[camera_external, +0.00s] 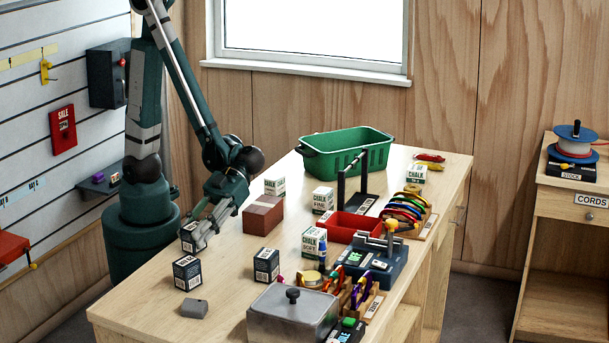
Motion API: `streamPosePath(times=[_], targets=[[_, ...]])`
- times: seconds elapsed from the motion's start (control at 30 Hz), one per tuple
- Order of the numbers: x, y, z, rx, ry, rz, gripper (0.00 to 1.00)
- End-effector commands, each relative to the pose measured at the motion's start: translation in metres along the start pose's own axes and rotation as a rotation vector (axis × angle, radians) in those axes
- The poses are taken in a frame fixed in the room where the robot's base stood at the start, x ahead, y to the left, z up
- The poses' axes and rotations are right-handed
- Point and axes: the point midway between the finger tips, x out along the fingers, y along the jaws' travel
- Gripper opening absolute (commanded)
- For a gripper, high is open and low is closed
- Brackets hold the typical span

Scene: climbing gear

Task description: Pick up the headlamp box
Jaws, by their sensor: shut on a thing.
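My gripper (199,237) is at the left side of the wooden table and is shut on a small dark box (187,241) with a pale label, likely a headlamp box. The held box is partly hidden by the fingers and appears to be above the tabletop. Two similar dark blue boxes with white print stand on the table: one (187,273) just in front of and below my gripper, the other (266,266) to its right. Their print is too small to read, so I cannot tell which product each is.
A brown brick-like block (263,215) stands right of my gripper. A small grey block (194,308) lies near the table's front.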

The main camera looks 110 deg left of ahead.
Motion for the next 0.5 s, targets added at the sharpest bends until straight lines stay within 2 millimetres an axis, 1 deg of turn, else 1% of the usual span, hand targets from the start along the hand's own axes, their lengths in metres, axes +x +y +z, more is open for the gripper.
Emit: streamPosePath(times=[0.27, 0.5], targets=[[-0.011, 0.001, -0.026, 0.0, 0.0, 0.0, 0.14], [-0.023, 0.0, -0.055, 0.0, 0.0, 0.0, 0.14]])
